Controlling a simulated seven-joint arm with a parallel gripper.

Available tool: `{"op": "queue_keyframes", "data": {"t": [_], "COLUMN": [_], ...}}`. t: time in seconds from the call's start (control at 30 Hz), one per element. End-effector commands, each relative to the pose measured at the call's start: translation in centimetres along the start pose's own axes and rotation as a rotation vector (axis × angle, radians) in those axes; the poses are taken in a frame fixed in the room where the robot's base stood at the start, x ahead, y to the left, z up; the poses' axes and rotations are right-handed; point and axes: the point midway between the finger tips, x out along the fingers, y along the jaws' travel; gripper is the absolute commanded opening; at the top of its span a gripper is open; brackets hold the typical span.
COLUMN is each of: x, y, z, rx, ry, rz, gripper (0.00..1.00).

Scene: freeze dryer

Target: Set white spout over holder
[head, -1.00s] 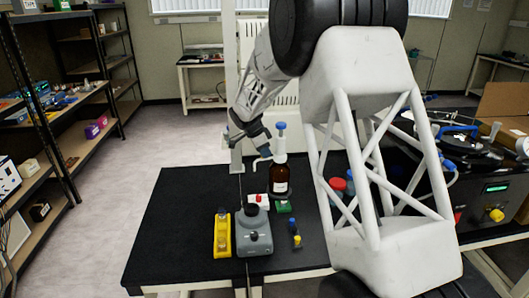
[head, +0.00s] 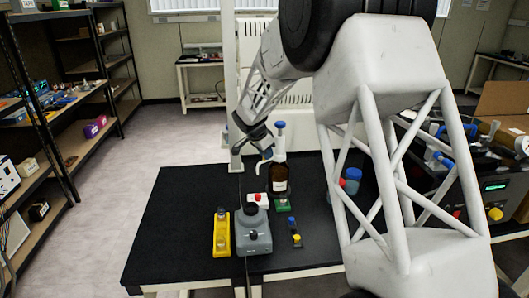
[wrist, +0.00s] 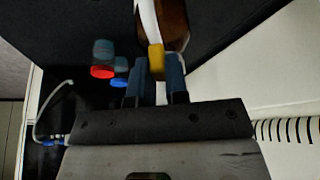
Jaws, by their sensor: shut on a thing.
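My gripper (head: 262,146) is at the spout, left of the pump. In the wrist view the fingers (wrist: 156,82) are shut with a white piece between them, which looks like the spout. A small yellow piece (wrist: 156,60) shows between the fingertips, in front of the brown bottle (wrist: 177,22). I cannot tell which item is the holder; a small green block (head: 283,204) is at the bottle's foot.
Red-capped and blue-capped items are right of the bottle. The table's left side is clear.

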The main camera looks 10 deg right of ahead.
Motion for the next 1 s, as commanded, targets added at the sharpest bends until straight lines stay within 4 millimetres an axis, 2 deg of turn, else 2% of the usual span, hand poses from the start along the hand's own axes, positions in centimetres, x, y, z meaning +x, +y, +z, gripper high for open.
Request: {"op": "queue_keyframes", "data": {"t": [0.4,1.0], "x": [0.1,0.7], "y": [2.3,4.4], "z": [-0.5,-1.7], "rx": [-0.325,-0.679], "ry": [0.001,0.001], "rz": [-0.136,-0.283], "gripper": [0.0,0.0]}}
